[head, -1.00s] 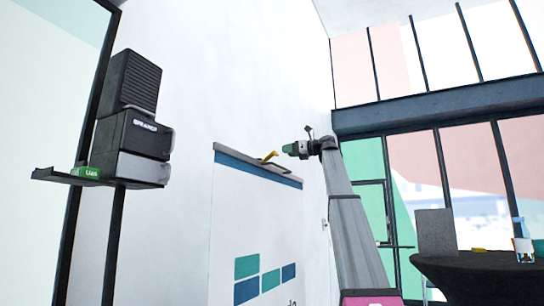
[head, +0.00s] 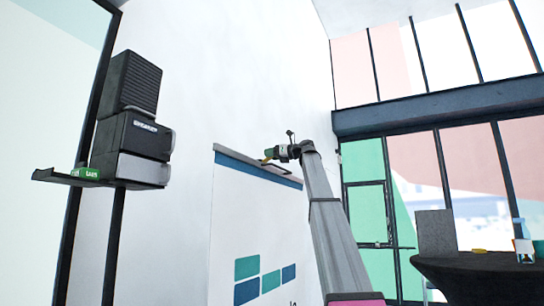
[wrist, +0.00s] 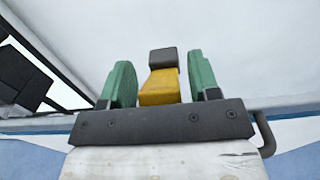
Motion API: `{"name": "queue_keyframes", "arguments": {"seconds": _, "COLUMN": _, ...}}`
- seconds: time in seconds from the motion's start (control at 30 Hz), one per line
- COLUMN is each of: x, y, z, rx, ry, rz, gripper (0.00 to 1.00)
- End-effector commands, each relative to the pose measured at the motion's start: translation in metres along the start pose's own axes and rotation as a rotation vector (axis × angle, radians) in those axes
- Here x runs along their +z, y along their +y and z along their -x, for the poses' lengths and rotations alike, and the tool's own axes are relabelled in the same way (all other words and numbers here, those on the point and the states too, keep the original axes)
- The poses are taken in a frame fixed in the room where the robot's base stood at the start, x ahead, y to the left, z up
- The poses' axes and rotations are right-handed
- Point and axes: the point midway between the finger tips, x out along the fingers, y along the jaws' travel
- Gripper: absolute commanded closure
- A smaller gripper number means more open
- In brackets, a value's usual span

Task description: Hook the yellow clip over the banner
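The yellow clip (wrist: 160,88), with a dark grey block at its far end, lies between the two green fingers of my gripper (wrist: 160,66) in the wrist view. Narrow gaps show on both sides, so the fingers are open around it. In the head view my gripper (head: 272,153) is at the top edge of the banner (head: 258,235), and only a small bit of the clip (head: 264,160) shows beside it. The banner is white with a blue top band and teal and blue blocks. Whether the clip touches the banner is hidden.
A dark bent rod (wrist: 264,135) is close to my gripper's right side in the wrist view. At left, a shelf (head: 55,177) bears stacked black boxes (head: 128,125) and a small green box (head: 86,173). A dark round table (head: 470,275) stands at right.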

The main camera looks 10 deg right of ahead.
Motion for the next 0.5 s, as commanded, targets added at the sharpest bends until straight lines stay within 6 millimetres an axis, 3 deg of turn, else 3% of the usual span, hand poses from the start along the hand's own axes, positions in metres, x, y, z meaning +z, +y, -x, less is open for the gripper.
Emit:
{"name": "queue_keyframes", "arguments": {"seconds": 0.03, "x": 0.0, "y": 0.0, "z": 0.0, "rx": 0.0, "ry": 0.0, "rz": 0.0, "gripper": 0.61}}
{"name": "queue_keyframes", "arguments": {"seconds": 0.13, "x": 0.0, "y": 0.0001, "z": 0.0001, "rx": 0.0, "ry": 0.0, "rz": 0.0, "gripper": 0.94}}
{"name": "queue_keyframes", "arguments": {"seconds": 0.17, "x": 0.0, "y": 0.0001, "z": 0.0001, "rx": 0.0, "ry": 0.0, "rz": 0.0, "gripper": 1.0}}
{"name": "queue_keyframes", "arguments": {"seconds": 0.5, "x": -0.0066, "y": 0.0013, "z": 0.004, "rx": 0.001, "ry": -0.117, "rz": 0.001, "gripper": 1.0}}
